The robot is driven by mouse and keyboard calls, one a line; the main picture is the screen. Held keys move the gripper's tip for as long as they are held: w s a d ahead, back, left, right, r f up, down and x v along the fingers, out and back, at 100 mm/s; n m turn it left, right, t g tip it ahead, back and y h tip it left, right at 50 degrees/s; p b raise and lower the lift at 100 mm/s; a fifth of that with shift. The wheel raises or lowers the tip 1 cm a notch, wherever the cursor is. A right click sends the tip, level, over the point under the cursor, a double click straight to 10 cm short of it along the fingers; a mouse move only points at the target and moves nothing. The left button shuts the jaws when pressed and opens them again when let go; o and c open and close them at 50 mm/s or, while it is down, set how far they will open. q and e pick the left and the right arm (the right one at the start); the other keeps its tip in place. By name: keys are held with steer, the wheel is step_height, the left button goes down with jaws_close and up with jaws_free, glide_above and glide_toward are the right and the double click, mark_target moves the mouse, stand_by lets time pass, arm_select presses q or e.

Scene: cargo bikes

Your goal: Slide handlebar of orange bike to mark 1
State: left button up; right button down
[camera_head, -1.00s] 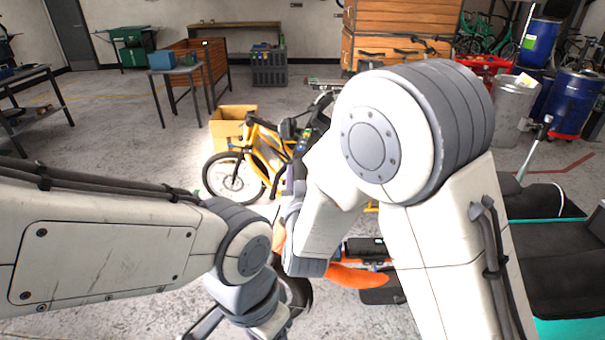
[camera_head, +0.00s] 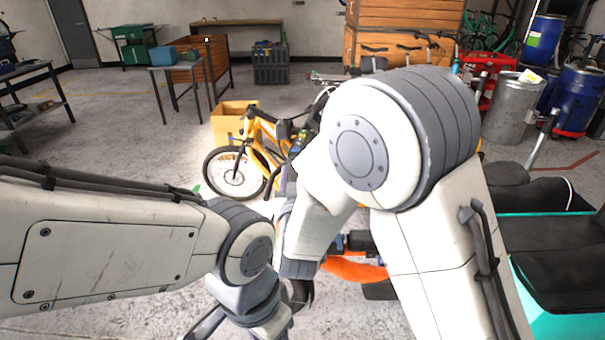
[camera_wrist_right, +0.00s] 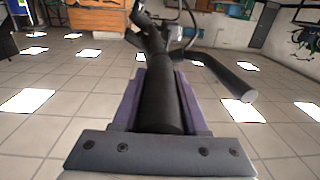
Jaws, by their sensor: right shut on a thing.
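The orange bike shows only as an orange frame piece (camera_head: 352,270) below and behind my right arm in the head view; the rest of it is hidden by my arms. In the right wrist view a black handlebar (camera_wrist_right: 160,100) runs away from me between the purple-grey fingers of my right gripper (camera_wrist_right: 158,105), which is shut on it. In the head view my right arm covers that gripper. My left wrist is at the lower middle of the head view, with its fingers not clearly shown. I see no mark 1.
A yellow bike (camera_head: 262,143) stands ahead, with a cardboard box (camera_head: 228,118) behind it. A teal and black cargo bike (camera_head: 555,310) is close on the right. Blue drums (camera_head: 577,95) stand at the back right. Open floor (camera_head: 110,125) lies on the left.

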arm_select(q)
step_height(320, 180, down, 3)
steer(key=shift+f+b, duration=0.15)
steer(key=shift+b, duration=0.8)
arm_select(e)
steer(key=f, duration=0.2)
steer(key=a+f, duration=0.1)
steer(key=shift+s+f, duration=0.1)
steer(key=shift+f, duration=0.3)
steer(key=shift+a+f, duration=0.1)
steer(key=shift+c, duration=2.2)
jaws_free()
steer(key=shift+a, duration=0.1)
